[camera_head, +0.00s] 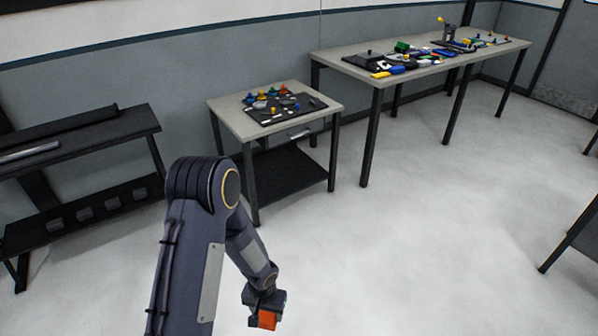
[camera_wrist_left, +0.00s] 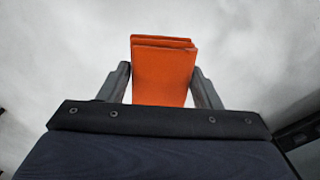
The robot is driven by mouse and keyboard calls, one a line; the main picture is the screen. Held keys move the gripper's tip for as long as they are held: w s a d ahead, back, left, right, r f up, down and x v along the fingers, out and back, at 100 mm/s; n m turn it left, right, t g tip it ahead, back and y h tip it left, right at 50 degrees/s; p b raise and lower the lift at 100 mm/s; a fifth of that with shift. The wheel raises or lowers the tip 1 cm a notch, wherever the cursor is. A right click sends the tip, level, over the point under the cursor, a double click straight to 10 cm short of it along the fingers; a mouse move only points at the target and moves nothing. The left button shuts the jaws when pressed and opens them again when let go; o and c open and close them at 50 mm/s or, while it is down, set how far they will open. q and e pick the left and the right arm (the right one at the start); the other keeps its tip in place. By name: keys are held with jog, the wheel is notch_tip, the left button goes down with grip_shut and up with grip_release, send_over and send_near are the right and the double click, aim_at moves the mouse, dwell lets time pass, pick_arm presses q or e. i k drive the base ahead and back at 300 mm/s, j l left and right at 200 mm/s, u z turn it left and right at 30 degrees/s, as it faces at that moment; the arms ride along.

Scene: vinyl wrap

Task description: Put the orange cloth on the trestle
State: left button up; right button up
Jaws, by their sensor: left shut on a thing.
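The orange cloth (camera_head: 267,320) is a folded block held in my left gripper (camera_head: 266,303), low over the floor in the head view. In the left wrist view the folded cloth (camera_wrist_left: 163,72) stands between the two fingers of my left gripper (camera_wrist_left: 164,85), which press on its sides. My right gripper is out of view. I cannot tell which piece of furniture is the trestle; a dark rack-like bench (camera_head: 80,140) stands at the left.
A small table (camera_head: 225,110) with a dark mat and several small items stands in the middle. A long table (camera_head: 345,62) with several tools stands at the back right. A dark table edge (camera_head: 585,235) shows at the right. The floor (camera_head: 430,240) between is clear.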

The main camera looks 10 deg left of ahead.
aim_at(140, 122)
jog(key=i+j, duration=0.25)
jog(key=i+j+z, duration=0.1)
jog(key=j, duration=0.3)
jog(key=i+j, duration=0.55)
jog(key=j, duration=0.15)
jog(key=i+j+z, duration=0.1)
jog(key=i+j, duration=0.35)
jog(key=j, duration=0.3)
jog(key=i+j+z, duration=0.1)
jog(key=j, duration=0.25)
jog(key=i+j+z, duration=0.1)
jog(key=j, duration=0.65)
jog(key=i+j, duration=0.1)
jog(key=j, duration=0.6)
jog(key=j+z, duration=0.15)
jog(key=j, duration=0.6)
jog(key=i, duration=0.05)
